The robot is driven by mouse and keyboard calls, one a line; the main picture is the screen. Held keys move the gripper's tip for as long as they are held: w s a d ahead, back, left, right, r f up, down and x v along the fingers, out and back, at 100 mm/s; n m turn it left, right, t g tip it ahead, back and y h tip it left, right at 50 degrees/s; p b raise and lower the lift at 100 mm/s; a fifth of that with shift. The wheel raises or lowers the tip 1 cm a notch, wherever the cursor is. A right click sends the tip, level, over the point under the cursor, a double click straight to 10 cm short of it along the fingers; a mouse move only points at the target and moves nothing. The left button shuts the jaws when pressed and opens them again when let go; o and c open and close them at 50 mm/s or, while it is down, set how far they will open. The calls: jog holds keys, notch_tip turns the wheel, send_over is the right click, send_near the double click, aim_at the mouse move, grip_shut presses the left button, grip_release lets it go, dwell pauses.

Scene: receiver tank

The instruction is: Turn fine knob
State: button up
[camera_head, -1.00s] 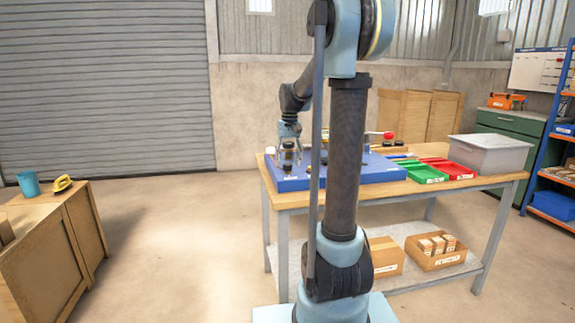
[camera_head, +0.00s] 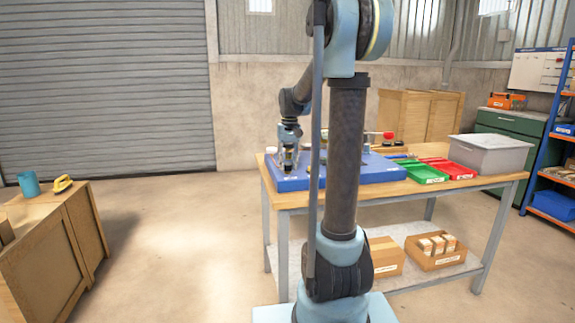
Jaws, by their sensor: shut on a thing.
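My gripper (camera_head: 289,161) points down over the left end of a blue panel (camera_head: 372,176) on the wooden workbench. It is shut on a small dark knob (camera_head: 288,155) there, which I take for the fine knob. The knob is mostly hidden between the fingers and very small in this view, so its markings and angle cannot be read. My upright arm column hides the middle of the panel.
A red-knobbed lever (camera_head: 388,136) stands at the panel's back. Green (camera_head: 425,173) and red (camera_head: 452,168) trays and a grey bin (camera_head: 490,152) fill the bench's right side. Boxes sit on the lower shelf. Floor left of the bench is clear, up to a wooden cabinet (camera_head: 60,240).

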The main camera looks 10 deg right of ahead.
aim_at(289, 164)
jog(key=shift+n, duration=0.5)
jog(key=o, duration=1)
jog(key=shift+o, duration=0.2)
notch_tip(289, 164, up, 12)
jog(key=shift+d, duration=0.25)
jog(key=shift+f, duration=0.1)
